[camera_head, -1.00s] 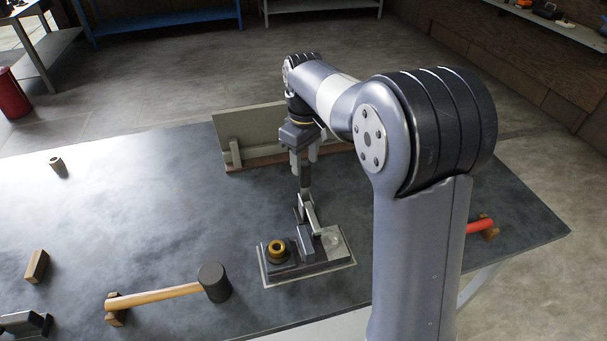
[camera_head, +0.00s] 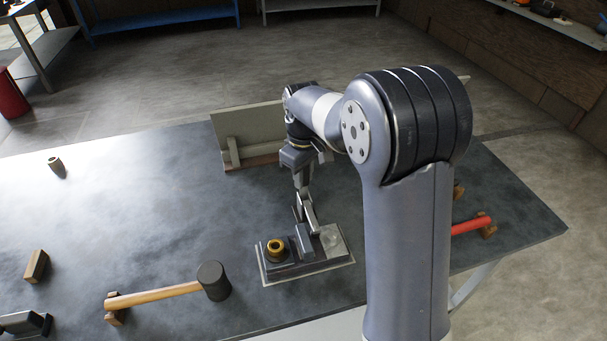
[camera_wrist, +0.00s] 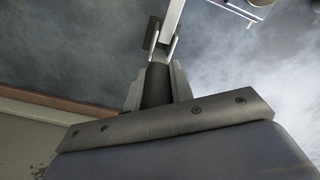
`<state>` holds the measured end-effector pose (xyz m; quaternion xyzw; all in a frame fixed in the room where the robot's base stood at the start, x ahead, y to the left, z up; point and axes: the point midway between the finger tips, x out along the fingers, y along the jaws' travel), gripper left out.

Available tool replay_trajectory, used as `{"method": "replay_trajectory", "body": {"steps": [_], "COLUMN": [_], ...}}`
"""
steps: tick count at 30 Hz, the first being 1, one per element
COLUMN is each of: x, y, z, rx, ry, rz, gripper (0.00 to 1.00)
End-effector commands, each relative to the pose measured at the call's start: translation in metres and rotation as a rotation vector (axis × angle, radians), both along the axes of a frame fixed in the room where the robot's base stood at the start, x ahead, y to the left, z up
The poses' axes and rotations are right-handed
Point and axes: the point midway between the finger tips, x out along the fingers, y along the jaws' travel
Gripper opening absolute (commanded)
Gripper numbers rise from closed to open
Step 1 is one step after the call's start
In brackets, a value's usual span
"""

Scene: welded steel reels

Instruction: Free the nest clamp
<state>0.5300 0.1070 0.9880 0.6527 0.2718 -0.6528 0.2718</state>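The nest clamp (camera_head: 306,214) stands on a flat base plate (camera_head: 334,240) near the front of the bench. Its metal lever arm points up, with a dark grip (camera_wrist: 157,86) at its upper end. My gripper (camera_head: 302,183) points down over this grip. In the wrist view the two fingers of my gripper (camera_wrist: 157,88) lie along both sides of the dark grip, with no clear gap, so it looks shut on it. A brass-coloured ring part (camera_head: 276,247) sits in the nest on the left of the plate. The lower clamp is partly hidden in the wrist view.
A mallet (camera_head: 212,282) lies left of the plate on wooden rests. A grey upright panel (camera_head: 250,135) stands behind the clamp. A red-handled tool (camera_head: 470,225) lies to the right, beyond my arm. The bench's left middle is mostly clear.

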Motion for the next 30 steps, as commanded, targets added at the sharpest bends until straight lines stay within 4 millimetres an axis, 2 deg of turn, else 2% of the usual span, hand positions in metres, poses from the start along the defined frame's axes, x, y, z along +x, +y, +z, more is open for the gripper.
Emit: {"method": "replay_trajectory", "body": {"steps": [1,8,21,30], "x": [0.0000,0.0000,0.0006,0.0073], "y": [0.0000,0.0000,0.0002,0.0015], "z": [0.0002,0.0003,0.0022,0.0061], "rx": [0.000,0.000,-0.003,-0.027], "ry": [0.000,0.000,0.014,0.132], "rz": [0.000,0.000,0.000,0.000], "gripper": [0.18,0.00,0.00,0.00]}}
